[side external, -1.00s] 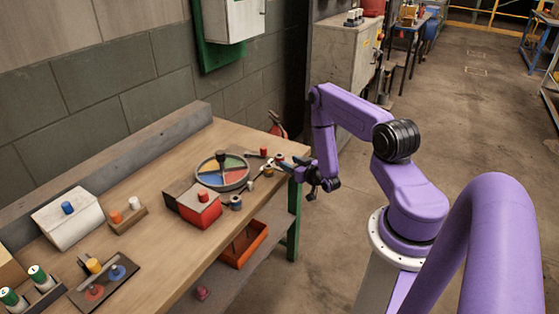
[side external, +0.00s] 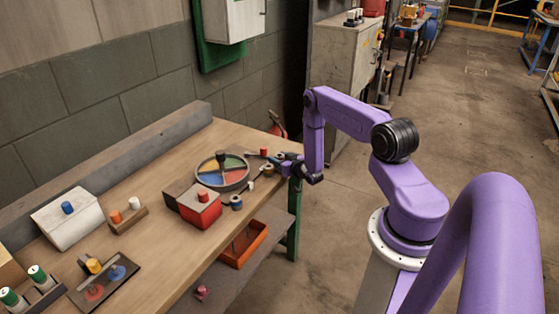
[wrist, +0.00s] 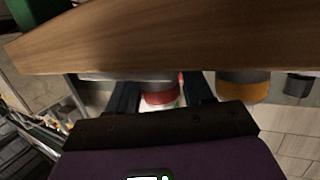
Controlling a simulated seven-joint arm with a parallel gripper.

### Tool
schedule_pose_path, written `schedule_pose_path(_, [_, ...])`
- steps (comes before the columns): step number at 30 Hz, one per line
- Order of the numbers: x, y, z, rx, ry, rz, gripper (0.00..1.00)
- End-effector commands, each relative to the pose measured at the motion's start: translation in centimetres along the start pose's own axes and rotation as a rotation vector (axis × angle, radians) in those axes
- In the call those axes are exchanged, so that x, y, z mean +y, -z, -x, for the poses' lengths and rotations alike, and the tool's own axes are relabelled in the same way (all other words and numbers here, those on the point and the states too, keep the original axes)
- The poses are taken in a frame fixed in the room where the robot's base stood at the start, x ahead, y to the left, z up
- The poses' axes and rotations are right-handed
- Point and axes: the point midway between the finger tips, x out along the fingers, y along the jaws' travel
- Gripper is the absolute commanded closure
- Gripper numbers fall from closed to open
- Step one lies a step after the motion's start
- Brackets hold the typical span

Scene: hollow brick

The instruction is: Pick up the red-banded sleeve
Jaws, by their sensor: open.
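The red-banded sleeve (wrist: 160,95) shows in the wrist view, grey with a red band. It lies between the two dark fingers of my gripper (wrist: 160,86), with a gap on both sides. My gripper is open. Its fingertips look level with the sleeve, but I cannot tell how deep the sleeve sits between them. In the side external view my gripper (side external: 284,161) is low at the right end of the wooden bench.
An orange-banded sleeve (wrist: 243,88) stands right of my fingers in the wrist view, with a dark piece (wrist: 298,84) beyond.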

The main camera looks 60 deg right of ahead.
Motion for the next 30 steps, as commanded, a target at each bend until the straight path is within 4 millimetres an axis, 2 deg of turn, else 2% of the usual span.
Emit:
schedule_pose_path(2, [0.0, 0.0, 0.0, 0.0, 0.0, 0.0, 0.49])
schedule_pose_path(3, [0.0, 0.0, 0.0, 0.0, 0.0, 0.0, 0.56])
schedule_pose_path(5, [0.0, 0.0, 0.0, 0.0, 0.0, 0.0, 0.75])
schedule_pose_path(6, [0.0, 0.0, 0.0, 0.0, 0.0, 0.0, 0.88])
schedule_pose_path(7, [0.0, 0.0, 0.0, 0.0, 0.0, 0.0, 0.93])
schedule_pose_path(20, [0.0, 0.5, 0.1, 0.002, 0.0, 0.001, 0.93])
schedule_pose_path(25, [0.0, 1.9, 0.4, 0.003, 0.0, 0.001, 0.93])
schedule_pose_path(30, [0.1, 4.3, 0.8, 0.005, -0.001, 0.001, 0.93])
